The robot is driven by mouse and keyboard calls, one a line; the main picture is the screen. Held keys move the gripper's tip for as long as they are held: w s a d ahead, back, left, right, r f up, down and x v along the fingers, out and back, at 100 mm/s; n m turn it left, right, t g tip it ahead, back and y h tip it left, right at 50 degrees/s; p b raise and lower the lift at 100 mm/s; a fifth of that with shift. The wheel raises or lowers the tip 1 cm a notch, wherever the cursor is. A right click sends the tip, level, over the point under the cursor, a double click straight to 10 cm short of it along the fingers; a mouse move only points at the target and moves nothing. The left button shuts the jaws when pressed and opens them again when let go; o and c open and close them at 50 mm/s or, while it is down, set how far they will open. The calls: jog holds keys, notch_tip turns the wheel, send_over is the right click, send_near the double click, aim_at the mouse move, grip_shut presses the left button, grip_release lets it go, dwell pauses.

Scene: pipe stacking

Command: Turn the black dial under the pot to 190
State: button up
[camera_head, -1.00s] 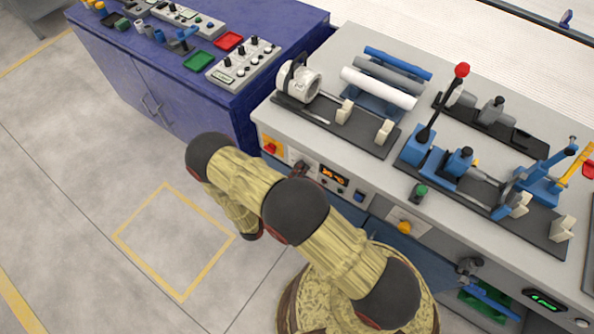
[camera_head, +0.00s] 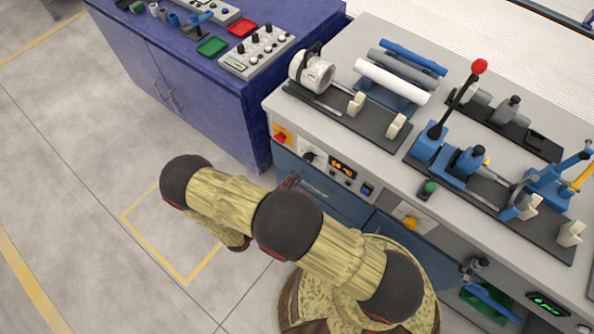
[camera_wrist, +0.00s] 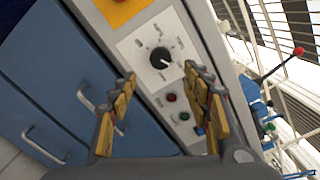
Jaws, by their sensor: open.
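The marks are too small to read. In the head view the dial (camera_head: 309,156) is small, on the front below the white pot-like cylinder (camera_head: 315,73). My gripper (camera_wrist: 160,86) is open and empty, its two yellow-padded fingers spread to either side below the dial in the wrist view, apart from it.
An orange display (camera_head: 343,167) with unreadable digits is right of the dial. A red knob on a yellow plate (camera_head: 281,136) is left of it. A cabinet handle (camera_wrist: 91,98) shows nearby. Open floor lies left of my arm.

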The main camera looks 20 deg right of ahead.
jog(key=shift+v, duration=1)
